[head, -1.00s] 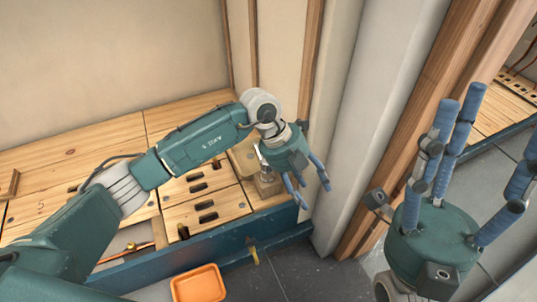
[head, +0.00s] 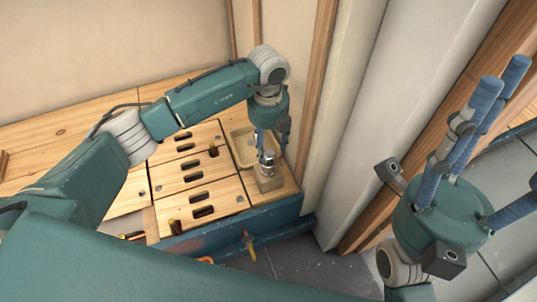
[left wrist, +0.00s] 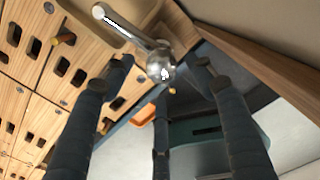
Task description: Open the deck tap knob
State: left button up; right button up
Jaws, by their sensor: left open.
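The deck tap (head: 268,164) is a small metal tap on a wooden block at the right end of the bench. In the left wrist view its round silver knob (left wrist: 161,68) and its long spout (left wrist: 127,24) show clearly. My left gripper (head: 270,146) points down over the tap, open, with its dark fingers spread about the knob. In the left wrist view the fingertips lie close around the knob; I cannot tell whether any touches it. My right gripper (head: 505,125) is at the right, far from the tap, with its blue fingers spread and empty.
A blue rail (head: 220,236) with a yellow valve handle (head: 249,243) runs along the front. A pale column (head: 345,130) stands close on the right.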

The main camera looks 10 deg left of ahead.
aim_at(268, 152)
pick_arm(q)
notch_tip(268, 152, down, 4)
jog(key=shift+f+b, duration=0.1)
jog(key=shift+b, duration=0.45)
jog(key=c, duration=1.2)
